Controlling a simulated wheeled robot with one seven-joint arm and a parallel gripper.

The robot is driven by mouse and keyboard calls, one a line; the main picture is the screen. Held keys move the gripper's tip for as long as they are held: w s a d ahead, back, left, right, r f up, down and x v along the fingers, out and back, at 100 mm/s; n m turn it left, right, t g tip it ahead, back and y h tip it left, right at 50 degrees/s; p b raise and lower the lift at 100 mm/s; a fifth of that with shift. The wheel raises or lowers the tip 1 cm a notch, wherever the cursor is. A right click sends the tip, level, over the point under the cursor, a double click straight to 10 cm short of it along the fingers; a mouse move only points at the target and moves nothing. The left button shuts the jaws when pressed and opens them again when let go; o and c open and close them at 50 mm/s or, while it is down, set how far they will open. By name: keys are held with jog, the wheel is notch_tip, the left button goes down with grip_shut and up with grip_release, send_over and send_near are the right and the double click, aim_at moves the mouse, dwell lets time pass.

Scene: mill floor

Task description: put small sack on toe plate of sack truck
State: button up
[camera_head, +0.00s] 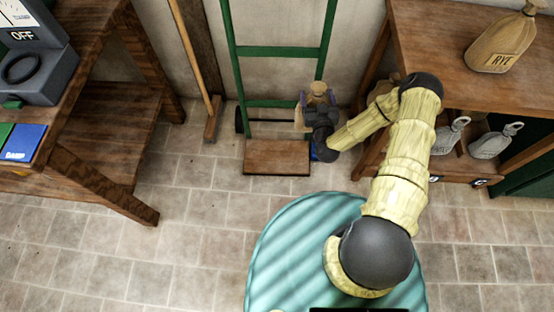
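The sack truck (236,60) stands upright against the back wall, with a green ladder-like frame. Its brown toe plate (277,158) lies flat at the floor in front of the frame and is bare. My gripper (318,103) is at the right side of the truck, behind and above the plate's right end.
A rye sack (502,43) stands on the right table (430,40). A broom (212,120) leans left of the truck. Tiled floor before the plate is clear.

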jog(key=w+a+f+n+y+b, duration=0.1)
jog(key=a+f+b, duration=0.2)
jog(key=f+b, duration=0.5)
jog(key=w+a+f+n+y+b, duration=0.1)
jog(key=a+f+y+b, duration=0.1)
jog(key=a+f+b, duration=0.2)
jog(key=w+a+f+n+g+y+b, duration=0.1)
jog(key=a+f+b, duration=0.2)
jog(key=f+b, duration=0.8)
jog(key=shift+a+f+y+b, duration=0.3)
jog(key=shift+a+f+b, duration=0.1)
jog(key=shift+f, duration=0.4)
jog(key=shift+f, duration=0.1)
notch_tip(320, 180, down, 6)
jog(key=b, duration=0.3)
jog(key=shift+b, duration=0.35)
jog(key=shift+a, duration=0.1)
jog(key=shift+w+f+b, duration=0.1)
jog(key=shift+f+b, duration=1.1)
jog(key=shift+f, duration=0.85)
